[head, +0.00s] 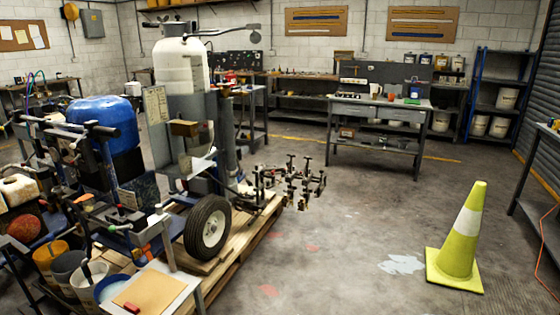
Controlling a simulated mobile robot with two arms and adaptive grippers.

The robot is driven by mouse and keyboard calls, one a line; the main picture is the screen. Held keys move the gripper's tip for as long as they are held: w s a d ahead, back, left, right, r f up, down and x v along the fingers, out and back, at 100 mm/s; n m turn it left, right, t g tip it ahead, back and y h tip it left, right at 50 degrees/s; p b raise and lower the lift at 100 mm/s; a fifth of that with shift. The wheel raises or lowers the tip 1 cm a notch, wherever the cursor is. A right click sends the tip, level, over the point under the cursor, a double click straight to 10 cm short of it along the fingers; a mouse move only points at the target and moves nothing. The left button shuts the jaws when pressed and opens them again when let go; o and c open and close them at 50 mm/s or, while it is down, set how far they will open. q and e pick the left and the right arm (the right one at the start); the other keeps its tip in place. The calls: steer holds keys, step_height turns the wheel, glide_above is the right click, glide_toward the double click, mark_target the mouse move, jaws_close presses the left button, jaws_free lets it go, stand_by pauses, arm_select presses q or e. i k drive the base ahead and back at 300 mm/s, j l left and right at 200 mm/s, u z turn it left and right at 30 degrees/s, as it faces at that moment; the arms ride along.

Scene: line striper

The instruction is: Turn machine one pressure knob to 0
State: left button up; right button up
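A line striper machine stands on a wooden pallet (237,250) at the left. It has a white tank (181,66), a black-tyred wheel (208,228), a grey upright panel (157,108) with a label sheet and a blue rounded part (103,122). A cluster of black clamp-like fittings (295,183) sticks out at its right side. I cannot make out a pressure knob or its setting, nor which part is machine one. Neither of my grippers shows in the head view.
A yellow cone (460,240) stands on the floor at the right. A workbench (380,107) is at the back, with blue shelving (497,95) beside it. Several buckets (68,268) and a small table (150,288) are front left. The middle floor is clear.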

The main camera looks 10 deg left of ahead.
mark_target(64, 153)
steer(key=j+z, duration=0.15)
steer(key=j, duration=0.4)
steer(key=j+z, duration=0.15)
steer(key=j, duration=0.35)
steer(key=j+z, duration=0.15)
steer(key=j, duration=0.4)
steer(key=k+j+z, duration=0.15)
steer(key=j, duration=0.4)
steer(key=j+z, duration=0.15)
steer(key=j, duration=0.35)
steer(key=k+j+z, duration=0.15)
steer(key=j, duration=0.35)
